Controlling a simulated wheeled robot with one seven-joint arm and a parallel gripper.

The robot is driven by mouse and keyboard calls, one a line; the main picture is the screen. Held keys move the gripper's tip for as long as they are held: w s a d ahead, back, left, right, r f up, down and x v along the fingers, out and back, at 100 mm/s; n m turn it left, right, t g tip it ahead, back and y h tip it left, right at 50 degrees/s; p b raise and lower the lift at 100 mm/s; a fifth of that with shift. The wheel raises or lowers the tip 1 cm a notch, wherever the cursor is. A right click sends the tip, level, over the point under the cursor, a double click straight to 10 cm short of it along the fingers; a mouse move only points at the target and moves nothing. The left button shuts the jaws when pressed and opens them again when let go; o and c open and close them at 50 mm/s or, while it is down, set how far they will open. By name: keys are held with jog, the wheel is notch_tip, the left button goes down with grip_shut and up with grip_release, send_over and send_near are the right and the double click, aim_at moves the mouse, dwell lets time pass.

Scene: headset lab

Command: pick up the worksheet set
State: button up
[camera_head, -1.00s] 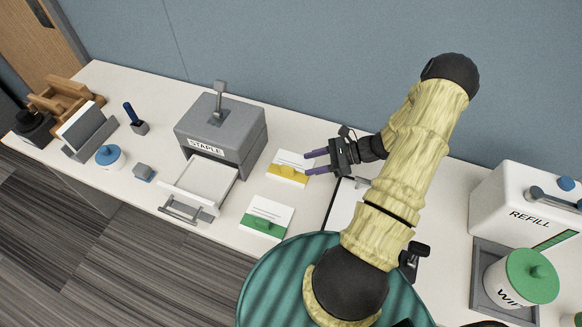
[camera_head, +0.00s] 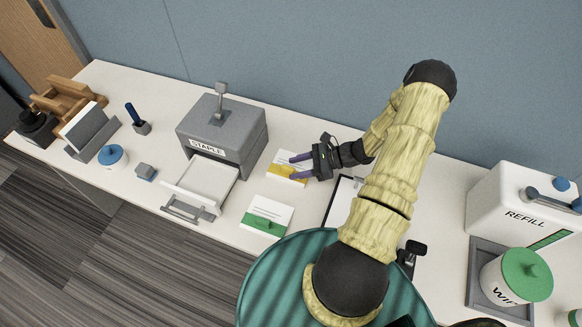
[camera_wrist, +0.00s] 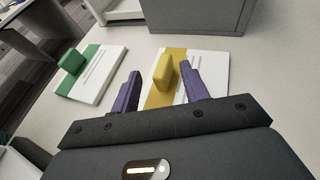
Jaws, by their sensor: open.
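Two worksheet sets lie flat on the white table. One is white with a yellow band and a raised yellow tab (camera_head: 285,167); the other is white with a green band and green tab (camera_head: 267,215). My gripper (camera_head: 294,168) is open, its purple fingers over the yellow set. In the wrist view the fingers (camera_wrist: 160,88) point at the yellow set (camera_wrist: 205,70), with its yellow tab (camera_wrist: 163,72) ahead between the fingertips. I cannot tell whether they touch. The green set (camera_wrist: 98,75) lies to the left there, apart from the fingers.
A grey STAPLE machine (camera_head: 220,130) with an open, empty-looking drawer (camera_head: 201,182) stands left of the sets. A clipboard (camera_head: 341,203) lies partly under my arm. A REFILL box (camera_head: 520,210) and a green-lidded WIPES tub (camera_head: 520,278) stand at right.

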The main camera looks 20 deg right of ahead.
grip_shut()
jog(key=shift+r, duration=0.1)
notch_tip(320, 180, up, 10)
jog(key=b, duration=0.1)
dwell(0.6)
dwell(0.7)
